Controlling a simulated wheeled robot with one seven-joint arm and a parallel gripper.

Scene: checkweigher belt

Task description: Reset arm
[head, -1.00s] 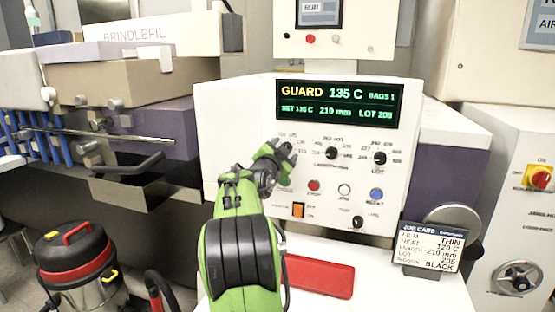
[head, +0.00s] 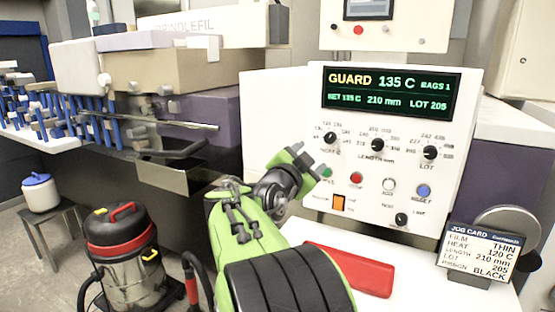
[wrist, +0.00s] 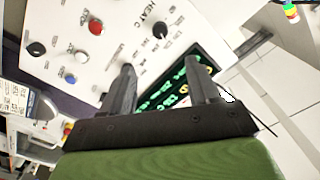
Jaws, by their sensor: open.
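My gripper (head: 313,160) is in front of the lower left of the white control panel (head: 262,110), apart from its knobs as far as I can tell. In the wrist view my gripper (wrist: 165,85) shows two dark fingers spread apart with nothing between them. Beyond them are the panel's green-lit display (wrist: 172,92), a black knob (wrist: 160,28) and a red button (wrist: 96,27). In the head view the display (head: 390,93) reads GUARD 135 C, SET 135 C, 210 mm, LOT 205, BAGS 1. My green arm reaches up from the bottom of the picture.
A red flat block (head: 350,270) lies on the white table below the panel. A job card (head: 480,252) stands at right, reading THIN, 120 C, 210 mm, 205, BLACK. A vacuum cleaner (head: 122,260) and a stool (head: 45,220) with a white pot stand on the floor at left.

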